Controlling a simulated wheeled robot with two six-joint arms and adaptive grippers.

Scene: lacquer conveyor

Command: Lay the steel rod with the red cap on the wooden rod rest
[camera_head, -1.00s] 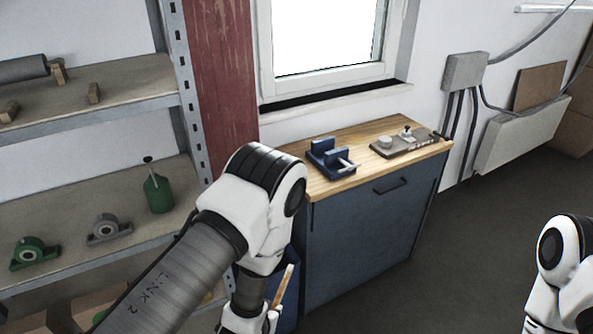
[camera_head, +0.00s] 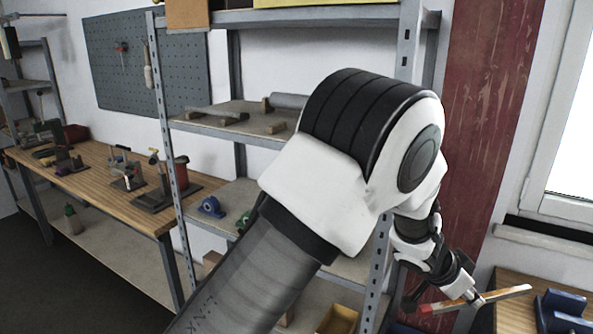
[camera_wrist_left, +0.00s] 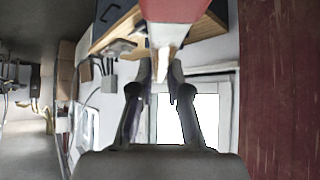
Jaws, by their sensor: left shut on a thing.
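My right gripper is out of view.
A grey roller (camera_head: 290,100) lies on the upper shelf (camera_head: 245,111), partly behind my left arm. Shelf posts (camera_head: 398,120) stand close to that arm. A workbench (camera_head: 100,185) with fixtures is at the left. A blue fixture (camera_head: 562,312) sits on the cabinet at the lower right.

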